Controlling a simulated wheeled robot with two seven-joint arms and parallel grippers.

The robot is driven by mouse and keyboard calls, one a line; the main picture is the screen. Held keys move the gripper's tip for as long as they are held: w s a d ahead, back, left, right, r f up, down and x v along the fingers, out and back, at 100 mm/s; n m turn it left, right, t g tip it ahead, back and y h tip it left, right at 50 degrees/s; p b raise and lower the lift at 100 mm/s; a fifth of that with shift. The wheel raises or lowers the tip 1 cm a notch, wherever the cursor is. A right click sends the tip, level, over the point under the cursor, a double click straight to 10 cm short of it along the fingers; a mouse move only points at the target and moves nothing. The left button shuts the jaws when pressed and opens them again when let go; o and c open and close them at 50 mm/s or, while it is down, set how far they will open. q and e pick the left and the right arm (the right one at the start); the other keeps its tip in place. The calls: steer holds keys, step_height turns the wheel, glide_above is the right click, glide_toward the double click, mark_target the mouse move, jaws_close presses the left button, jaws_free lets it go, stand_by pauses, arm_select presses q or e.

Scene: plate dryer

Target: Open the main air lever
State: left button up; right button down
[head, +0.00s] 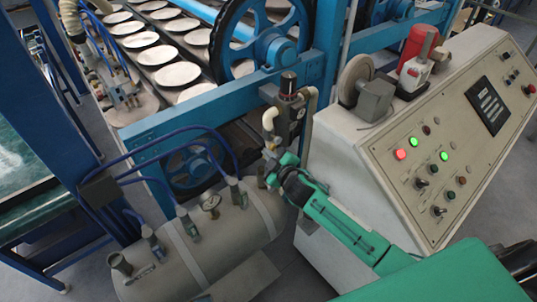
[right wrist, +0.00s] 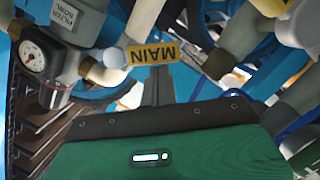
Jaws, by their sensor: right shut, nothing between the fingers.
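The main air lever shows in the right wrist view as a yellow plate (right wrist: 152,54) reading MAIN, upside down there, with a pale round knob (right wrist: 115,58) at its left end. My right gripper (right wrist: 158,72) is shut and empty, with its fingertips at the lower edge of the yellow plate. I cannot tell whether they touch it. In the head view my right gripper (head: 273,160) is beside the pipework under the dark-capped filter unit (head: 288,90); the lever is too small or hidden there. My left gripper is not in view.
A pressure gauge (right wrist: 33,55) and grey pipes (right wrist: 240,45) crowd around the lever. The grey air tank (head: 205,235) lies below left of my right gripper, and the control console (head: 330,150) stands close to its right. A blue machine frame (head: 215,105) is behind.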

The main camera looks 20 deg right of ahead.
arm_select(q)
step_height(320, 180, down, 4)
steer(key=b, duration=0.3)
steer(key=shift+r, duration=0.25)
arm_select(e)
steer(key=shift+w+d+f+n+t, duration=0.1)
steer(key=shift+d+f+n+t, duration=0.1)
steer(key=shift+f+n, duration=0.4)
steer(key=shift+w+d+f+n+t, duration=0.1)
steer(key=shift+d+f+n, duration=0.1)
steer(key=shift+f+n, duration=0.4)
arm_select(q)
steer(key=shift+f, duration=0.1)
arm_select(e)
steer(key=shift+d+f, duration=0.15)
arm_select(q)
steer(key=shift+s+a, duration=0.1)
